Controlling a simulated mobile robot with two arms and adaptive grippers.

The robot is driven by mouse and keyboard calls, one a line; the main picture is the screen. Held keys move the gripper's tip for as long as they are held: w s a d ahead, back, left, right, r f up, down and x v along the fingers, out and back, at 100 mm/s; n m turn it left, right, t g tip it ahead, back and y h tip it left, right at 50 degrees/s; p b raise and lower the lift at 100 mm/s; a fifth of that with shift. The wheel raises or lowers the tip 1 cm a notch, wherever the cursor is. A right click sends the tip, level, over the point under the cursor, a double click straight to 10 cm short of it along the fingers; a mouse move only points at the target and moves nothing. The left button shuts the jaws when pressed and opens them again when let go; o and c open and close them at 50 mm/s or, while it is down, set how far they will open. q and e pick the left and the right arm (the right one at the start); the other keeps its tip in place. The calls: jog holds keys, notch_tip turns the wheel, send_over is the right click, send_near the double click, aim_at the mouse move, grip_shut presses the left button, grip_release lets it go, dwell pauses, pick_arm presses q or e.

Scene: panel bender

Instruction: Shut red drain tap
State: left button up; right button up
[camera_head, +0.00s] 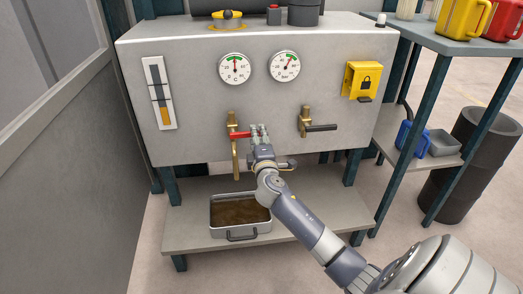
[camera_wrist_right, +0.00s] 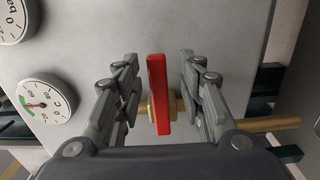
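The red drain tap has a red lever handle (camera_head: 239,135) on a brass body, with a spout (camera_head: 235,162) hanging down the front of the grey panel. The handle lies roughly level, pointing right. In the right wrist view the red handle (camera_wrist_right: 158,92) stands between the two fingers of my right gripper (camera_wrist_right: 163,98), with a gap on each side. My right gripper (camera_head: 260,132) is open at the handle's right end in the head view and hides part of it. My left gripper is not in view.
A second brass tap with a black handle (camera_head: 320,128) is to the right. Two gauges (camera_head: 235,68) and a yellow lock box (camera_head: 362,80) are on the panel. A metal tray (camera_head: 240,232) of brown liquid sits on the shelf below. A side shelf and dark barrel stand right.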

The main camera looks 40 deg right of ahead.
jog(key=v, duration=1)
jog(key=shift+s, duration=0.25)
dwell(0.8)
